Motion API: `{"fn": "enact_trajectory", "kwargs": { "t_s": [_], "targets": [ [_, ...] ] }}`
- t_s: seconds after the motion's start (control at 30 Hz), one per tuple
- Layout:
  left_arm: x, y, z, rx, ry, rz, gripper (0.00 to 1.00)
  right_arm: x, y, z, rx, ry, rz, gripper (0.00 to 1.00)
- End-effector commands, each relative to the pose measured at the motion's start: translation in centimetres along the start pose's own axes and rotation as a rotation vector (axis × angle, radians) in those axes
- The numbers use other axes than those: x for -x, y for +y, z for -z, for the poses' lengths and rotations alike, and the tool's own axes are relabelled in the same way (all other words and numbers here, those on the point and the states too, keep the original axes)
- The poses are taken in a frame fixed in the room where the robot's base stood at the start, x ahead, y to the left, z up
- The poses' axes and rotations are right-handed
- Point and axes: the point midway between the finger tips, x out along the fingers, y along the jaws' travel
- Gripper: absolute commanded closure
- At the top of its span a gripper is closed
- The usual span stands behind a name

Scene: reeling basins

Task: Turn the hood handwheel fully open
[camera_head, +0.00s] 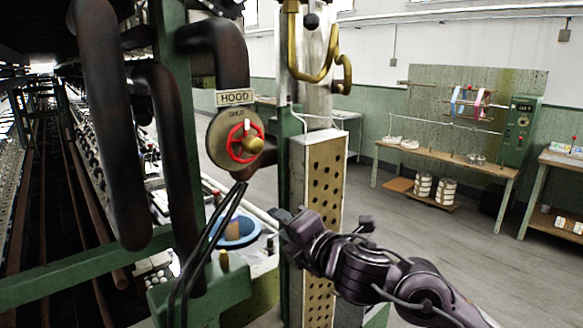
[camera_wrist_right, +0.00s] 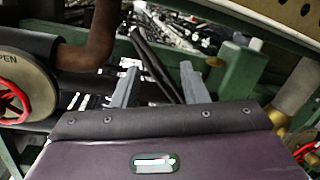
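The hood handwheel (camera_head: 234,153) is a red wheel with a brass hub knob on a round plate (camera_head: 218,150), under a "HOOD" label (camera_head: 234,98). The word at the plate's top seems to read "SHUT", and a white mark on the wheel is near the top. In the right wrist view the red wheel (camera_wrist_right: 14,103) is cut off at the left edge, with "PEN" lettering visible above it. My right gripper (camera_head: 279,215) is below and right of the wheel, apart from it. Its two fingers (camera_wrist_right: 158,86) stand apart with nothing gripped. My left gripper is not in view.
Dark pipes (camera_head: 110,120) and a green post stand left of the wheel. A perforated tan panel (camera_head: 318,180) stands close behind my right arm. Black cables (camera_head: 212,235) hang below the wheel near a blue basin (camera_head: 238,230). Open floor and a bench (camera_head: 450,164) are to the right.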

Motion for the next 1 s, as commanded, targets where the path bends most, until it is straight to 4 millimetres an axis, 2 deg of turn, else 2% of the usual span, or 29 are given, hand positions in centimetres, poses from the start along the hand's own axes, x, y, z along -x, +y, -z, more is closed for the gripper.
{"fn": "enact_trajectory", "kwargs": {
  "t_s": [0.03,0.1,0.2,0.3,0.5,0.63,0.77,1.0],
  "targets": [
    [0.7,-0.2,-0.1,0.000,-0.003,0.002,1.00,1.3,3.9,-0.4,0.160,0.007,-0.048,0.60],
    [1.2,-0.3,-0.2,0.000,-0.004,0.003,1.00,3.1,7.6,-0.4,0.375,0.014,-0.095,0.60],
    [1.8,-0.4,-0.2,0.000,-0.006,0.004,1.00,5.8,11.4,-0.3,0.658,0.011,-0.139,0.60],
    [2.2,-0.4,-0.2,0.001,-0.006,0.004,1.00,8.0,13.8,-0.3,0.877,-0.002,-0.161,0.60],
    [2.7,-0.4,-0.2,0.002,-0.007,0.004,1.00,10.8,15.9,-0.6,1.152,-0.029,-0.169,0.60],
    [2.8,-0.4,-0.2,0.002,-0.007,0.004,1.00,11.2,16.3,-0.6,1.213,-0.034,-0.167,0.60],
    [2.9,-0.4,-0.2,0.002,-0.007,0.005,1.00,10.0,16.5,-0.5,1.218,-0.034,-0.168,0.60],
    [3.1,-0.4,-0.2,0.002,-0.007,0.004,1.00,6.5,17.1,-0.2,1.216,-0.034,-0.168,0.60]
  ]
}}
